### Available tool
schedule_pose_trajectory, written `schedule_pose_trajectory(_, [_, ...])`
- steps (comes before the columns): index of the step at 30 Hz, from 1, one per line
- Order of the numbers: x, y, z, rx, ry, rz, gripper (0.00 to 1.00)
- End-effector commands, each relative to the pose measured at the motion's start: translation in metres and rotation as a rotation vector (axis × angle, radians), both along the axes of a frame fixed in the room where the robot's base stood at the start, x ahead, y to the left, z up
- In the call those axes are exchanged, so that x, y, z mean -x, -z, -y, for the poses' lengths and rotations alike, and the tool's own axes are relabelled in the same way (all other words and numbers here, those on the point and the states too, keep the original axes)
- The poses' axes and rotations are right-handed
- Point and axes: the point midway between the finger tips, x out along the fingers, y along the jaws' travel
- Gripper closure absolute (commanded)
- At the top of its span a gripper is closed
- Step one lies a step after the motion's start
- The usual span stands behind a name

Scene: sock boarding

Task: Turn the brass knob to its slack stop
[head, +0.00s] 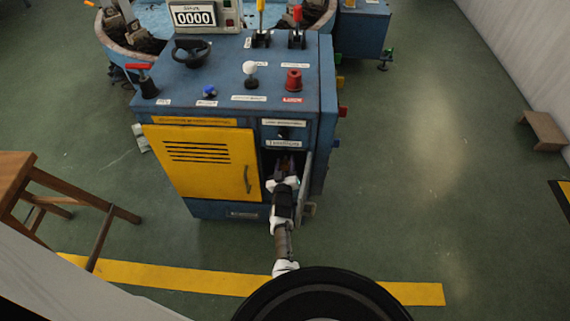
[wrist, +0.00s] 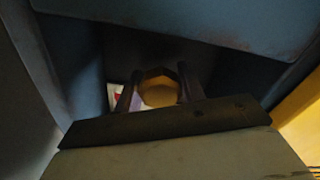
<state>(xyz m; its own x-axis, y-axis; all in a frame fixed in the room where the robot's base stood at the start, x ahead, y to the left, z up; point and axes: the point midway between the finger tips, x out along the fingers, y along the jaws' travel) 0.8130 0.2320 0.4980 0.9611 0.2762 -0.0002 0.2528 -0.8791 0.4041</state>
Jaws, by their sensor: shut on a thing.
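The brass knob (wrist: 158,91) shows in the wrist view as a dull gold, many-sided shape inside a dark blue recess. My gripper (wrist: 157,92) has one finger on each side of it and is shut on it. In the head view my arm reaches into the open compartment at the lower right of the blue cabinet (head: 221,87), and my gripper (head: 285,166) is mostly inside. The knob cannot be made out clearly in that view. Its turn position cannot be read.
The compartment's small door (head: 307,178) stands open to the right of my arm. A yellow panel (head: 203,163) with a handle is to the left. A wooden stool (head: 60,205) stands at the left. The green floor at the right (head: 430,170) is mostly clear.

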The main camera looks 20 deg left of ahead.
Motion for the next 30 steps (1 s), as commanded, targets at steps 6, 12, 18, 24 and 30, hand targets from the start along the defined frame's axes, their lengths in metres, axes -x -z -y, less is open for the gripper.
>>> schedule_pose_trajectory(6, [0.0003,0.0006,0.0000,0.004,-0.001,0.001,0.83])
schedule_pose_trajectory(12, [0.0004,0.0005,0.0000,0.003,-0.001,0.000,0.47])
schedule_pose_trajectory(18, [0.0002,0.0003,0.0000,0.002,0.000,0.001,0.39])
schedule_pose_trajectory(24, [0.0001,0.0000,-0.0001,0.001,0.000,0.000,0.39])
schedule_pose_trajectory(30, [0.0001,0.0003,-0.0001,-0.020,0.000,-0.006,0.39])
